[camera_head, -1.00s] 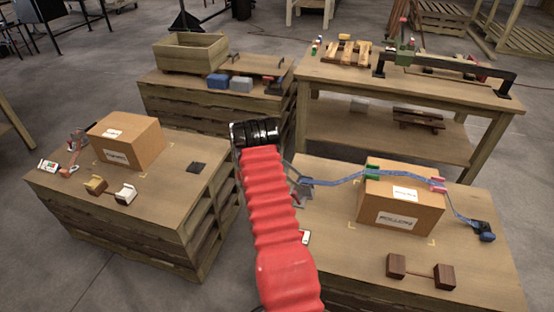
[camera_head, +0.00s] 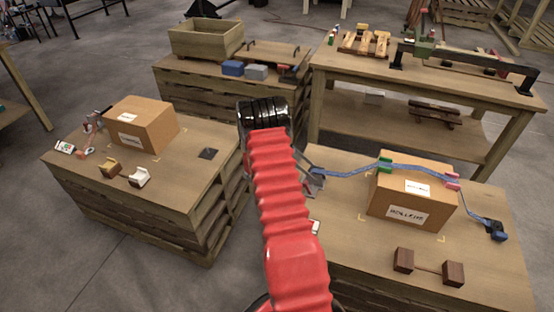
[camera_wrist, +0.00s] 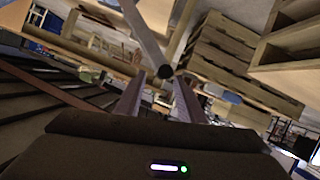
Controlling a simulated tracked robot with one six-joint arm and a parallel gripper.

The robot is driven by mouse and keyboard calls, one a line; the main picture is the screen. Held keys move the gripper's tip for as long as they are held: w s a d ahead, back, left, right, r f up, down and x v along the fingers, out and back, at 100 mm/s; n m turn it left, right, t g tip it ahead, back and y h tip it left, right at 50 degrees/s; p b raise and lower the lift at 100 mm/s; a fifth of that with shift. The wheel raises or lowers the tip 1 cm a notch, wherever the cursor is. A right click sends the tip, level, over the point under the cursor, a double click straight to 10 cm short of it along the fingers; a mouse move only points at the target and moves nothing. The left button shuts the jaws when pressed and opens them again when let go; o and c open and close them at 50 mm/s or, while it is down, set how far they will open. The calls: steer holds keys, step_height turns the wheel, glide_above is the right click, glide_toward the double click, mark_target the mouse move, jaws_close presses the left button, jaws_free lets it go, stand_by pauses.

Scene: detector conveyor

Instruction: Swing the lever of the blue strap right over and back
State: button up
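The blue strap (camera_head: 345,172) runs across the top of a cardboard box (camera_head: 385,200) on the right table. A grey metal piece (camera_head: 313,183) is at the strap's left end, partly behind my arm. A dark blue buckle (camera_head: 496,231) is at its right end. I cannot tell for certain which carries the lever. In the wrist view my gripper (camera_wrist: 160,88) has its two fingers apart. A grey bar with a dark round end (camera_wrist: 165,71) shows between and beyond the fingertips; I cannot tell whether it touches them. In the head view my arm hides the gripper.
Green (camera_head: 384,164) and pink (camera_head: 452,183) pieces sit at the box's top edges under the strap. A brown two-block stand (camera_head: 428,267) is at the right table's front. The left table (camera_head: 190,190) holds another box (camera_head: 141,125). Floor shows between the tables.

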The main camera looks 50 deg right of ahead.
steer(key=v, duration=0.9)
